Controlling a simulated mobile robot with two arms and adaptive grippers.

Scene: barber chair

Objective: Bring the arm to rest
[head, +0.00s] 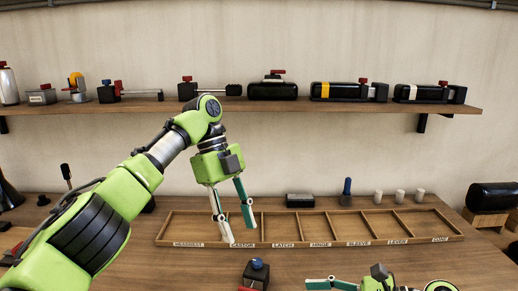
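My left arm comes in from the left and reaches over the table. My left gripper (240,233) points down, with its two teal-lined fingers apart and nothing visible between them. Its fingertips overlap the labelled wooden tray (345,242) near the CASTOR compartment; whether they touch it I cannot tell. My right gripper (309,285) lies low at the bottom edge, pointing left in front of the tray. It is partly cut off, and its opening is not clear. The tray compartments in view look empty.
Behind the tray are a dark box (300,200), a blue-topped peg (347,188) and several pale cylinders (400,196). A wall shelf (240,105) holds several devices. A black roll (493,196) sits far right.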

